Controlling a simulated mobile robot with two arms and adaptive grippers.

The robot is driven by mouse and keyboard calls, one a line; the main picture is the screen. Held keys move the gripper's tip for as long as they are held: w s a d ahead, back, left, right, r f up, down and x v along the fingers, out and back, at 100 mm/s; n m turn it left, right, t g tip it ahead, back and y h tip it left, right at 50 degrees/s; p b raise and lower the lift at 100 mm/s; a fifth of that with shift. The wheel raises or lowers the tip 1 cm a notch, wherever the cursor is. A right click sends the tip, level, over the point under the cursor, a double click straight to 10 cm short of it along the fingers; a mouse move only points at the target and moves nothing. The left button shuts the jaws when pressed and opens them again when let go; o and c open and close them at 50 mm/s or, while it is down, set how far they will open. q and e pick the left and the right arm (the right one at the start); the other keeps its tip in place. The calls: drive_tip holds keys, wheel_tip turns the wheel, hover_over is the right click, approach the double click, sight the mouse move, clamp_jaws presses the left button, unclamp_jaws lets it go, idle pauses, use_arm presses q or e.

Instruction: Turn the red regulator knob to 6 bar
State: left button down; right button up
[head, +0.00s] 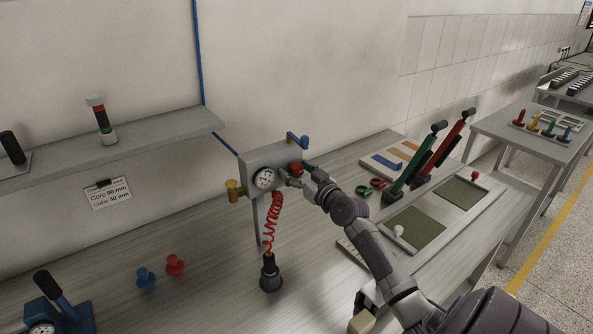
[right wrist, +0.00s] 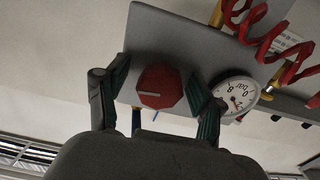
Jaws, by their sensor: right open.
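The red regulator knob (head: 296,168) sits on the front of a grey regulator block (head: 285,157) on a post above the workbench. In the right wrist view the knob (right wrist: 160,87) is a faceted red cap with a pale line across its face. My right gripper (right wrist: 157,88) is open, with one finger on each side of the knob and visible gaps between. In the head view my right gripper (head: 301,175) is at the knob and partly covers it. My left gripper is out of view.
A red coiled hose (head: 273,222) hangs from the block to a black nozzle (head: 270,274). A blue lever (head: 297,141) and a brass fitting (head: 235,190) stick out of the block.

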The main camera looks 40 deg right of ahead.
drive_tip(key=shift+c, duration=0.4)
drive_tip(key=shift+s, duration=0.1)
drive_tip(key=shift+c, duration=1.4)
drive_tip(key=c, duration=0.8)
drive_tip(key=shift+m, duration=0.3)
